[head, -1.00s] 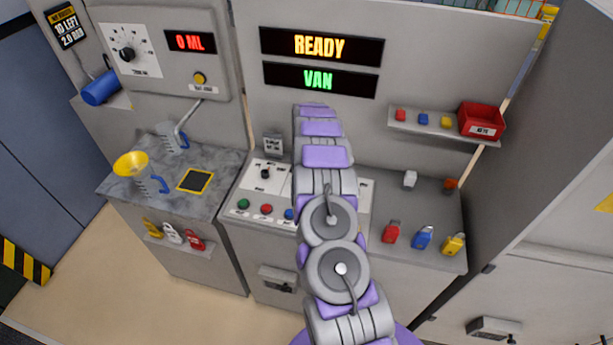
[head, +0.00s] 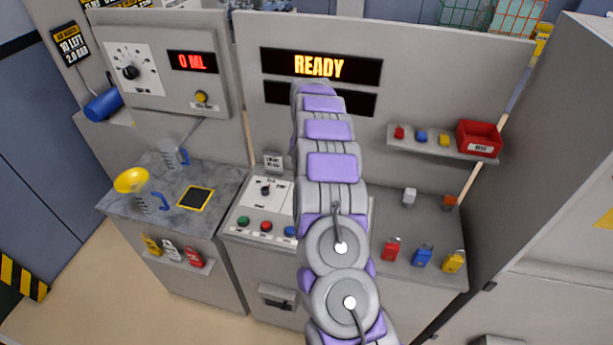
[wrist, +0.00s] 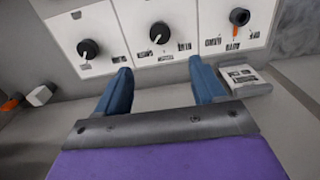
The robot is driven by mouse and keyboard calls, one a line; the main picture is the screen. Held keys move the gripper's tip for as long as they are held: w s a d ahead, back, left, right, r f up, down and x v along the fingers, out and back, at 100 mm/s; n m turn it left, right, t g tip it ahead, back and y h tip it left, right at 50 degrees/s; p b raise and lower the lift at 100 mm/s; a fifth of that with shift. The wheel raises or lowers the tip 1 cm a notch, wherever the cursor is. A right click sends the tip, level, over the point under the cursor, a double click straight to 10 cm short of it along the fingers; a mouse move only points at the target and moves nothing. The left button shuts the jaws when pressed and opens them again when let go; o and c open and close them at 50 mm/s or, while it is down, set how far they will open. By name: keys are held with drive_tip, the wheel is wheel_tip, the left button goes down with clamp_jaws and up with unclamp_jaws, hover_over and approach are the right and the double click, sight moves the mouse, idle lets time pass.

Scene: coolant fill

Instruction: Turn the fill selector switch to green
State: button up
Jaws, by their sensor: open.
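The control panel (head: 250,210) at the middle of the head view has a dark selector knob (head: 265,189) with green, red and blue buttons below it. My arm hides the panel's right part. In the wrist view there are three knobs on white plates: a left knob (wrist: 88,48), a middle knob (wrist: 160,32) and a right knob (wrist: 239,17). Their labels are too small to read, so I cannot tell which is the fill selector. My gripper (wrist: 162,86) is open and empty, its blue fingers apart and below the knobs in the picture, not around any knob. The head view does not show the fingers.
A small labelled block (wrist: 241,77) stands close by the right finger. White (wrist: 41,95) and orange pieces lie at the left. In the head view, the display (head: 320,66) reads READY. Red, blue and yellow containers (head: 422,254) stand on the right counter.

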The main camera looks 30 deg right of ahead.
drive_tip(key=shift+r, duration=1.45)
